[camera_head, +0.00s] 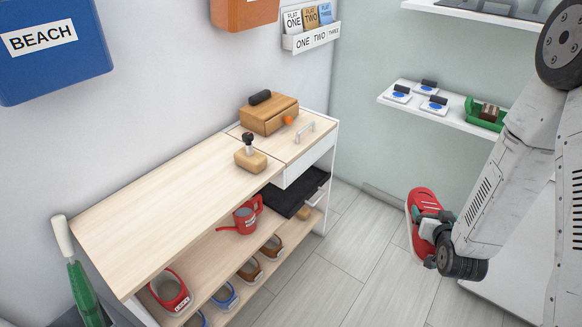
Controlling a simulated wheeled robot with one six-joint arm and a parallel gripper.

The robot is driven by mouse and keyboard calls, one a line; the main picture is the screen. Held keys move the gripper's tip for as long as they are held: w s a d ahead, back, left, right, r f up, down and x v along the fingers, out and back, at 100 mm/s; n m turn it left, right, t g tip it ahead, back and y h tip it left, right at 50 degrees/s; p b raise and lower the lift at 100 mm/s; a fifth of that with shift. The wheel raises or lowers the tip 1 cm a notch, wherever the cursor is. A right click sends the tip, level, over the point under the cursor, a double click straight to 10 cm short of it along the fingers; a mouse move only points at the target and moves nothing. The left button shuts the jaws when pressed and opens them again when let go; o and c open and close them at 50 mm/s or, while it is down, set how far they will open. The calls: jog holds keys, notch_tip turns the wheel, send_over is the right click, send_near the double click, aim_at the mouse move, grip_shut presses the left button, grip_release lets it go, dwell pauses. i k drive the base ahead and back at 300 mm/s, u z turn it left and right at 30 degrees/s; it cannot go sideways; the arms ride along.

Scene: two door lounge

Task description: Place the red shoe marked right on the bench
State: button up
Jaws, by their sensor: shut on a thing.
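My gripper (437,220) is at the right of the head view, shut on a red shoe (421,203) with a pale sole. It holds the shoe off to the right of the bench, apart from it. The hand covers part of the shoe, and no marking on it can be read. The bench (165,212) has a light wooden top and open shelves below. A second red shoe (172,297) with a small white label stands on a shelf at the bench's near end; its label is too small to read surely.
On the bench top stand a wooden box (268,118) and a wooden block with a black knob (250,159). A red can (243,219), brown shoes (250,270) and blue shoes (226,297) are on the shelves. The top's near left part is clear. A wall shelf (440,116) holds small items.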

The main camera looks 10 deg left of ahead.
aim_at(180, 189)
jog(key=z, duration=1.45)
jog(key=k, duration=1.2)
jog(key=u, duration=1.75)
jog(key=i, duration=0.35)
jog(key=z, duration=0.05)
